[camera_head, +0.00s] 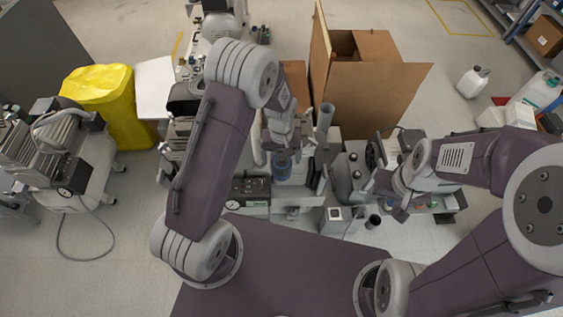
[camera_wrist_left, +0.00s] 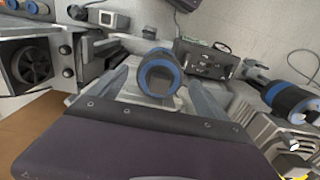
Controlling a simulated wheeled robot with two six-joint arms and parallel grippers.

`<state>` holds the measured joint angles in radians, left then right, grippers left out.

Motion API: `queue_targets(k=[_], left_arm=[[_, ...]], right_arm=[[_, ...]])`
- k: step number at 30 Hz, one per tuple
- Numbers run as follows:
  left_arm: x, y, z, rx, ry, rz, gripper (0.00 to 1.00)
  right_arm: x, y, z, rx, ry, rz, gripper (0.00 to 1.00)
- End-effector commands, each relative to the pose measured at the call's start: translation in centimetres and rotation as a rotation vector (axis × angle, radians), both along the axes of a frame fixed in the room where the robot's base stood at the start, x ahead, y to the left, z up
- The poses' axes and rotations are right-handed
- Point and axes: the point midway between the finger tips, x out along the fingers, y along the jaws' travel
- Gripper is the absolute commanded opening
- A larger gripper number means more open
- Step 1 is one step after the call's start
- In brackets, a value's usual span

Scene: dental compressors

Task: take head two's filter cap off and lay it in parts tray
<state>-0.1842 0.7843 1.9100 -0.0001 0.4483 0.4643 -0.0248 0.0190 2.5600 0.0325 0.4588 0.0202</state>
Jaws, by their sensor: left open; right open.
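A grey cylindrical filter cap with a blue ring (camera_wrist_left: 158,76) stands between the two spread fingers of my left gripper (camera_wrist_left: 155,88) in the left wrist view. I cannot tell whether the fingers touch it. In the head view the blue-ringed part (camera_head: 282,166) lies just below my left gripper (camera_head: 284,148), which is open. More blue-ringed cylinders show in the left wrist view, at the right (camera_wrist_left: 289,98) and top left (camera_wrist_left: 37,8). I cannot read which head is two. My right gripper (camera_head: 399,207) is open and empty at the right. I cannot clearly identify the parts tray.
A cardboard box (camera_head: 372,90) stands behind the bench equipment. A control panel with gauges (camera_head: 249,188) is left of the blue-ringed part. A yellow bag (camera_head: 103,92) and another compressor (camera_head: 65,150) stand at the left. Small coloured items lie near the right gripper.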

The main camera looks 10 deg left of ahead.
Motion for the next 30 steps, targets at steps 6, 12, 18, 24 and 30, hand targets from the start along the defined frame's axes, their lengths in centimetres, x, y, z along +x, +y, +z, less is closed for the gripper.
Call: queue_targets(k=[6,12,18,24,30], left_arm=[[0.0,0.0,0.1,0.000,-0.001,0.000,0.71],[0.0,0.0,0.1,0.000,-0.001,0.000,0.23],[0.0,0.0,0.2,-0.001,-0.001,0.000,0.23],[0.1,0.0,2.0,-0.001,-0.004,0.000,0.23],[0.0,-1.8,5.3,-0.001,-0.004,-0.007,0.23]], right_arm=[[0.0,0.0,0.0,0.000,0.000,0.000,0.58],[0.0,0.0,0.0,0.000,0.000,0.000,0.58],[0.0,0.0,0.1,0.000,0.000,0.000,0.58],[0.0,0.0,0.5,0.000,0.000,0.000,0.58],[0.0,0.0,1.1,0.000,0.000,0.000,0.58]])
